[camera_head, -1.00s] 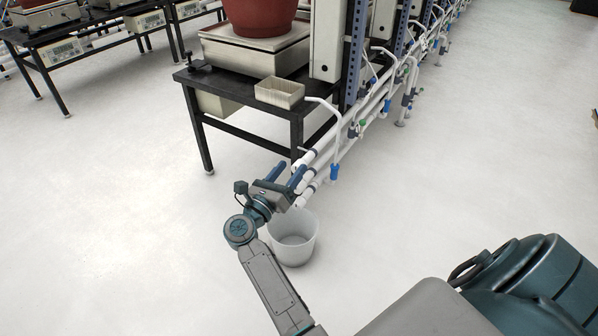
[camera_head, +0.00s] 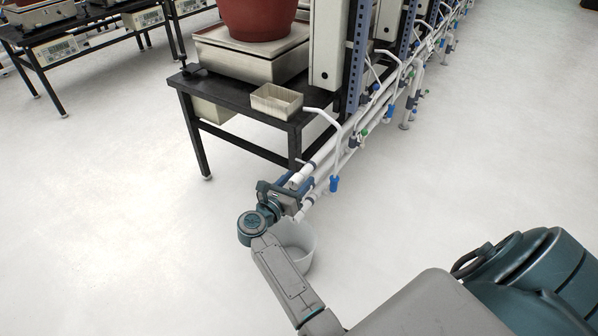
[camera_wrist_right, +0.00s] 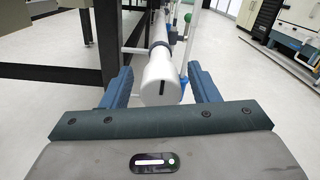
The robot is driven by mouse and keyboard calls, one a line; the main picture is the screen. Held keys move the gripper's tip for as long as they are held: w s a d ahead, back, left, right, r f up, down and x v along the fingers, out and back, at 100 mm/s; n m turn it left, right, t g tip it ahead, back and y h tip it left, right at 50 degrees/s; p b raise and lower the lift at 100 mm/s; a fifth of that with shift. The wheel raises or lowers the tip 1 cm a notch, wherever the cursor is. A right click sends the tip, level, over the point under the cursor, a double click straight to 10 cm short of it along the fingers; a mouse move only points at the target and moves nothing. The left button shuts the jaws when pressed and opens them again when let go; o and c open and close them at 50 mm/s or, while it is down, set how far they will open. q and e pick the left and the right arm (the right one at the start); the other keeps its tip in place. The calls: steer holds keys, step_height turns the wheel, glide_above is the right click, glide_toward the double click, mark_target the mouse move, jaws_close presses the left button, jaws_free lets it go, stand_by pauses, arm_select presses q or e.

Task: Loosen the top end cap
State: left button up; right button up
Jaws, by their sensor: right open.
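The top end cap is the white rounded end of a pipe (camera_wrist_right: 160,84) with a dark slot-like mark. In the right wrist view it sits between the two blue fingers of my right gripper (camera_wrist_right: 162,72). The fingers are open, with a visible gap on each side of the cap. In the head view my right gripper (camera_head: 288,188) is at the near ends of the white pipes, around the upper end cap (camera_head: 296,181). The gripper partly hides the lower pipe ends. My left gripper is not in view.
A whitish bucket (camera_head: 304,244) stands on the floor below the pipe ends, partly behind my right arm. A black table (camera_head: 222,100) holds a scale, a red pot (camera_head: 257,18) and a small beige tray (camera_head: 276,101).

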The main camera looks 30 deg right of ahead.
steer(key=shift+w+d, duration=0.1)
steer(key=shift+d, duration=0.2)
steer(key=shift+c, duration=0.4)
steer(key=c, duration=0.9)
